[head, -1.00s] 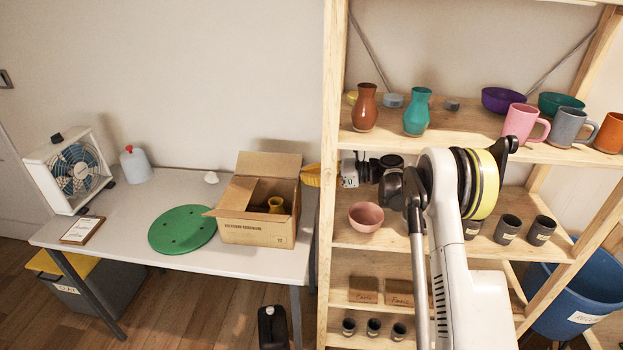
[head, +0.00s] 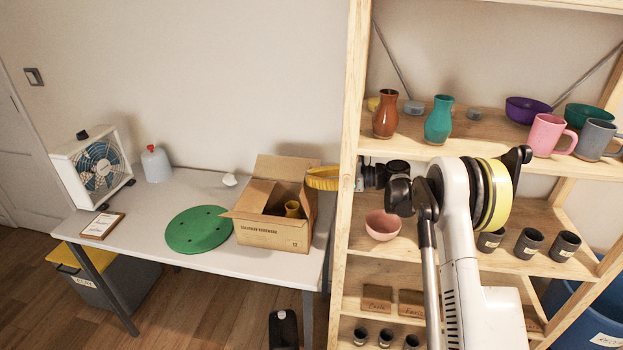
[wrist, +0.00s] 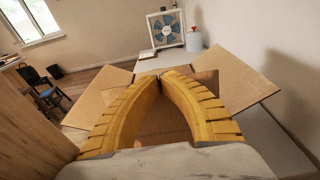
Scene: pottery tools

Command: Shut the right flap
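The right flap cannot be clearly made out in the head view. My gripper (head: 308,178) is at the box's upper right, its yellow fingers level with the rim; contact cannot be told. In the wrist view, the fingers (wrist: 160,74) curve together at the tips, with nothing seen between them. Flaps spread out left (wrist: 100,90) and right (wrist: 232,80), and the fingers hide much of the box.
A wooden shelf (head: 352,130) with vases, mugs and bowls stands close right of the box, with my arm in front. A green disc (head: 198,230) lies left of the box. A fan (head: 98,165) and a jug (head: 156,163) stand farther left.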

